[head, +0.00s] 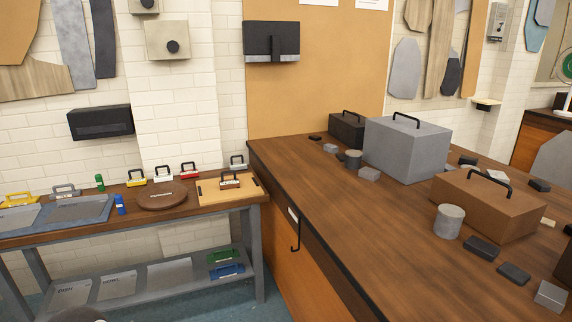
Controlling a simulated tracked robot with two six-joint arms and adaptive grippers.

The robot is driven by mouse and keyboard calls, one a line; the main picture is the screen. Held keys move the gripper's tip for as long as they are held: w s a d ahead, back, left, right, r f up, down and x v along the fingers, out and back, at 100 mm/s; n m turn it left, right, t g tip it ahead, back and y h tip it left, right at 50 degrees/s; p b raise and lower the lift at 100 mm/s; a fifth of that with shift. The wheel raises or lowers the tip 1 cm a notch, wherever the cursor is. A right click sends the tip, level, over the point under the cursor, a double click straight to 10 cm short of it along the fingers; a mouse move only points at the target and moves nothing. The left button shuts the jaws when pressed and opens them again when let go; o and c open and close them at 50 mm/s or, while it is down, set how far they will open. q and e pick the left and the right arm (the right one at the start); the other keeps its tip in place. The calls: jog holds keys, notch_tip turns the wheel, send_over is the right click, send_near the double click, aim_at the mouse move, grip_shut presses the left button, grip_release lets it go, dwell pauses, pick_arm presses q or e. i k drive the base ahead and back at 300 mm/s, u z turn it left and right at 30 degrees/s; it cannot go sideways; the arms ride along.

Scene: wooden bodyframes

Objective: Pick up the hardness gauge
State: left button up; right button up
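I cannot tell which item is the hardness gauge; no label naming it is readable. Several small items with black handles stand on the left bench: a yellow one (136,178), a white one (163,174), a red one (189,171) and a pale one (237,163) along the back. Another dark-handled item (230,181) sits on a light wooden board (211,195). A small green item (99,183) and a blue item (120,205) stand near the blue tray (104,209). Neither of my grippers shows in the head view.
A round brown board (162,195) lies mid-bench. Green (223,257) and blue (226,271) handled items sit on the lower shelf. The right worktop (330,215) holds a grey box (407,148), a brown box (487,205) and small blocks; its front left is clear.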

aim_at(232, 184)
jog(key=u, duration=0.25)
jog(key=i, duration=1.4)
jog(key=u, duration=0.6)
jog(key=i, duration=1.05)
jog(key=u, duration=0.5)
